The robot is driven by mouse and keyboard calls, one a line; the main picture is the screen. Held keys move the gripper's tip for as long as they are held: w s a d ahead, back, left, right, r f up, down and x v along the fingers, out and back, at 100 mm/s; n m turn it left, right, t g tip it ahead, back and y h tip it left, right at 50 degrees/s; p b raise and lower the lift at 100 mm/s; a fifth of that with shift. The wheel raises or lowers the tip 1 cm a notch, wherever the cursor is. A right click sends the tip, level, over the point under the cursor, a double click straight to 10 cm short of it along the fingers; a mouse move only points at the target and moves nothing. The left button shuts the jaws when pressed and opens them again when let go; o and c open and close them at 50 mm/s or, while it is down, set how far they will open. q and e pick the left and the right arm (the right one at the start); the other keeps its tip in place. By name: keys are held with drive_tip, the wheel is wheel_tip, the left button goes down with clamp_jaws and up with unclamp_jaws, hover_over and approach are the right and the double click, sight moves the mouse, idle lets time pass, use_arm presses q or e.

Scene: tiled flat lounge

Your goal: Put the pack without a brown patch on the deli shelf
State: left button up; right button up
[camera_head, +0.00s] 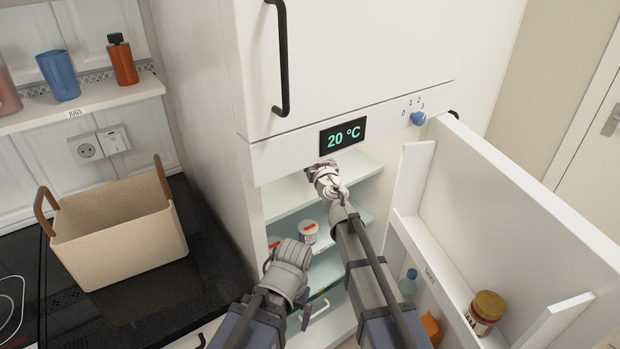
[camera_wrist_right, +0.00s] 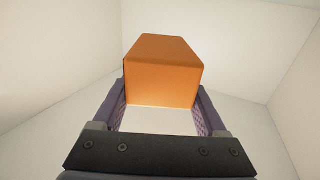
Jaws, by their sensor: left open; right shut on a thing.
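My right gripper (camera_wrist_right: 160,105) is shut on a plain orange pack (camera_wrist_right: 160,72) in the right wrist view. The faces of it that show have no brown patch. In the head view my right gripper (camera_head: 320,168) is at the top of the open fridge, by the upper shelf (camera_head: 362,163); the pack is hidden there. My left gripper (camera_head: 286,254) is open, low in front of the fridge, its fingers largely hidden. A white tub (camera_head: 307,231) with an orange mark stands on a fridge shelf, and another orange-marked thing is partly behind the left gripper. I cannot read which shelf is deli.
The fridge door (camera_head: 510,200) stands open at the right. Its racks hold a jar (camera_head: 485,312), a bottle (camera_head: 408,283) and an orange item (camera_head: 431,328). A beige basket (camera_head: 120,236) stands on the black counter at the left. The display reads 20 °C.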

drive_tip(key=shift+f+b, duration=3.2)
drive_tip(key=shift+f, duration=0.6)
drive_tip(key=shift+f, duration=0.1)
drive_tip(key=shift+f, duration=0.15)
drive_tip(key=o, duration=1.5)
drive_tip(key=shift+r, duration=0.25)
drive_tip(key=shift+s+d, duration=0.1)
drive_tip(key=shift+s, duration=0.1)
drive_tip(key=v, duration=1.1)
drive_tip(key=shift+s, duration=0.3)
